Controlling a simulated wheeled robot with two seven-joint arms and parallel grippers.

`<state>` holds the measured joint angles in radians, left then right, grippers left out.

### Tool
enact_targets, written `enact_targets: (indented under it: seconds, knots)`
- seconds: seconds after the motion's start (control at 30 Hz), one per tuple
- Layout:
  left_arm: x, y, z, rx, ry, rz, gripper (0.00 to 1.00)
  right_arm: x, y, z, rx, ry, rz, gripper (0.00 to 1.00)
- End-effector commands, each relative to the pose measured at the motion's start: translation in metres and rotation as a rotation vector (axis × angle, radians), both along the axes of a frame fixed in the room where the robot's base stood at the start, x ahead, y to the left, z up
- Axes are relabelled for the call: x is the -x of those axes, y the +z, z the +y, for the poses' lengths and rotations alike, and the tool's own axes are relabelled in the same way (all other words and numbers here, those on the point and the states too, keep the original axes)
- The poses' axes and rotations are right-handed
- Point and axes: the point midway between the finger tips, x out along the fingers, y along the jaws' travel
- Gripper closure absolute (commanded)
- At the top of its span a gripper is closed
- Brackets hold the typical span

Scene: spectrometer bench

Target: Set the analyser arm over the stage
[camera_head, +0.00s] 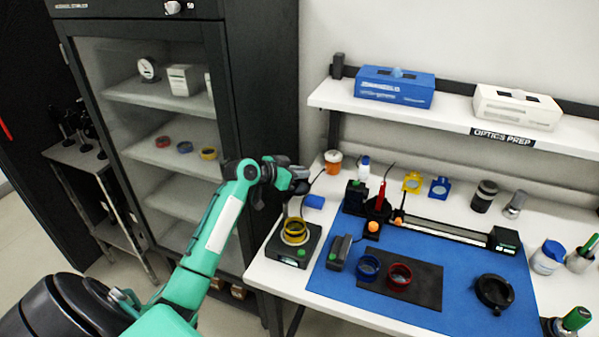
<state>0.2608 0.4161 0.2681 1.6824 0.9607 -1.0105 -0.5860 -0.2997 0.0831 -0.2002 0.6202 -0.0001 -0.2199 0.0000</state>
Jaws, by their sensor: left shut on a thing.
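The instrument (284,251) stands at the left end of the bench, with a dark base and a small green display. A yellow ring (295,236) sits on its round stage. A pale grey curved piece, which looks like the analyser arm (294,208), rises behind the ring, and a blue block (314,202) shows beside it. My left gripper (287,184) is at the top of this piece, above and behind the ring, and is shut on it. The fingertips and exact grip are partly hidden. My right gripper is not in view.
A blue mat (450,256) covers the middle of the bench, with a black pad (425,286) bearing a blue ring (369,268) and a red ring (399,276). A rail (445,233) lies behind. A glass-fronted cabinet (165,150) stands left; a shelf (420,117) overhangs the back.

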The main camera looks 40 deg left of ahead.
Motion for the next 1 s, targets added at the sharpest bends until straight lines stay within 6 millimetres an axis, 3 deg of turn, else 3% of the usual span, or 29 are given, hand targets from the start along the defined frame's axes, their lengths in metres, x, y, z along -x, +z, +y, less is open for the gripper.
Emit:
enact_targets:
  seconds: [0.5,0.93,0.97,1.0]
  knots:
    - [-0.002,-0.003,-0.021,-0.002,-0.246,-0.001,1.0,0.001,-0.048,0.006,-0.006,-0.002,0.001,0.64]
    - [-0.001,0.001,-0.024,0.0,-0.275,-0.002,1.0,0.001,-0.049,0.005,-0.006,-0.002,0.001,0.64]
    - [-0.001,0.001,-0.024,0.0,-0.275,-0.002,0.79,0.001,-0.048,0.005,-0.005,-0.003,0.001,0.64]
    - [-0.001,0.001,-0.024,0.0,-0.275,-0.002,0.72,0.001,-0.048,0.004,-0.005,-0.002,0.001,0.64]
